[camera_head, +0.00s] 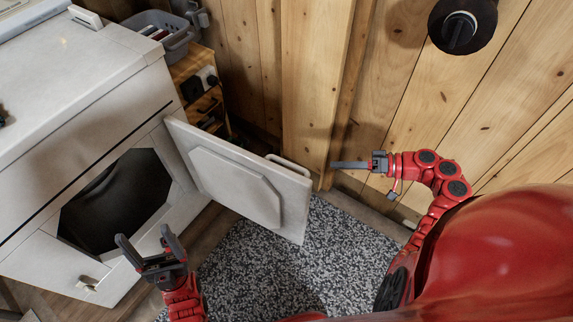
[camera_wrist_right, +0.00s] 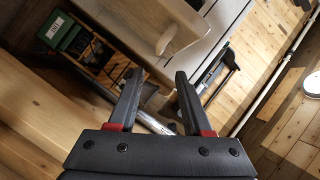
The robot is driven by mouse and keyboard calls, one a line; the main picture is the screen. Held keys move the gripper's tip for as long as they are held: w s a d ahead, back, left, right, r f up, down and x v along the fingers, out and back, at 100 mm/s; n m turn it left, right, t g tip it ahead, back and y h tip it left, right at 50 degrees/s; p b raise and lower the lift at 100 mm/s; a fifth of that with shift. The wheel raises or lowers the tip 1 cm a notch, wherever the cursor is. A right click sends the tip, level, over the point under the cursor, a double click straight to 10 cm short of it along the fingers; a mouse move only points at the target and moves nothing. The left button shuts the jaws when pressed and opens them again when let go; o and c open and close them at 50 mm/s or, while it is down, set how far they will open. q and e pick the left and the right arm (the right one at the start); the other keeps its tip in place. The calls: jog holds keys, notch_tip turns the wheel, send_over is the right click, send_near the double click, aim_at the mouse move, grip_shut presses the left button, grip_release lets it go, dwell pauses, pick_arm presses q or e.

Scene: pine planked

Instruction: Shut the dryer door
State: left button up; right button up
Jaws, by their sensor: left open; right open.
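The white dryer (camera_head: 70,110) stands at the left, with its dark drum opening (camera_head: 118,203) uncovered. Its white door (camera_head: 238,182) stands wide open, swung out to the right from the hinge side, with a handle (camera_head: 288,165) near its free upper corner. My left gripper (camera_head: 147,242) is open and empty in front of the drum opening's lower right. My right gripper (camera_head: 334,165) is to the right of the door's free edge, apart from it. In the right wrist view my right gripper (camera_wrist_right: 157,98) is open with nothing between its fingers, and part of the door (camera_wrist_right: 150,30) shows beyond it.
A grey speckled rug (camera_head: 265,262) covers the floor below the door. A wooden post (camera_head: 315,90) and plank wall stand behind the door. A wooden shelf (camera_head: 190,70) and a grey basket (camera_head: 165,32) are beside the dryer. A round black fixture (camera_head: 460,28) is on the wall.

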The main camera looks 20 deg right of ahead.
aim_at(288, 163)
jog(key=p+x, duration=0.1)
jog(key=x, duration=1.4)
jog(key=shift+w+a, duration=0.1)
jog(key=shift+w, duration=0.05)
grip_shut()
dwell(0.7)
